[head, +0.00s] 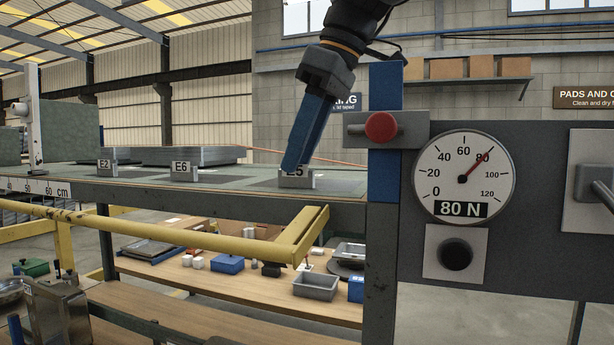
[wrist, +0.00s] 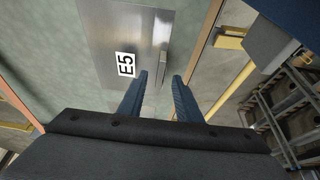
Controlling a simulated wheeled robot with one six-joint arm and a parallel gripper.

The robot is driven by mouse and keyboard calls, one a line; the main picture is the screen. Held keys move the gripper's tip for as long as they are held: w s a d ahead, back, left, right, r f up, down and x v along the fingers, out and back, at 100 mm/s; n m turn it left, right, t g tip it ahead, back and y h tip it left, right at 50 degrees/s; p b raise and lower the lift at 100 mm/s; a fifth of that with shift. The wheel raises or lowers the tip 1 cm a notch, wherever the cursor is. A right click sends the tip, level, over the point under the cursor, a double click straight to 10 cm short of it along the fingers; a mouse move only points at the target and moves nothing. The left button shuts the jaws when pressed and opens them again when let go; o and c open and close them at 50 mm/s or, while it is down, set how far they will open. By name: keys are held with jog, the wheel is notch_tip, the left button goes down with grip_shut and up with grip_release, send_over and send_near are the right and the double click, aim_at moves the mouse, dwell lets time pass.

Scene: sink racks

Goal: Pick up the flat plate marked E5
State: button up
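The flat plate marked E5 (wrist: 108,28) is a thin grey metal sheet in the wrist view, lying flat with a white E5 label near its edge. A small upright metal tag block (wrist: 163,62) stands near that edge. In the head view a small tag reading E5 (head: 305,180) stands at the front of the grey shelf, partly hidden by my fingers. My gripper (head: 290,168) points down from above there. In the wrist view my gripper (wrist: 160,76) is open, its two blue fingers apart with nothing held, and the tag block shows beyond the gap between the fingertips.
Tags E2 (head: 105,164) and E6 (head: 182,171) stand farther left on the shelf, with a thicker grey slab (head: 190,155) behind. A blue post (head: 385,180) and gauge panel (head: 463,180) stand close on the right. A yellow rail (head: 200,238) runs below the shelf front.

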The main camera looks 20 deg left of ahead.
grip_shut()
dwell(1.4)
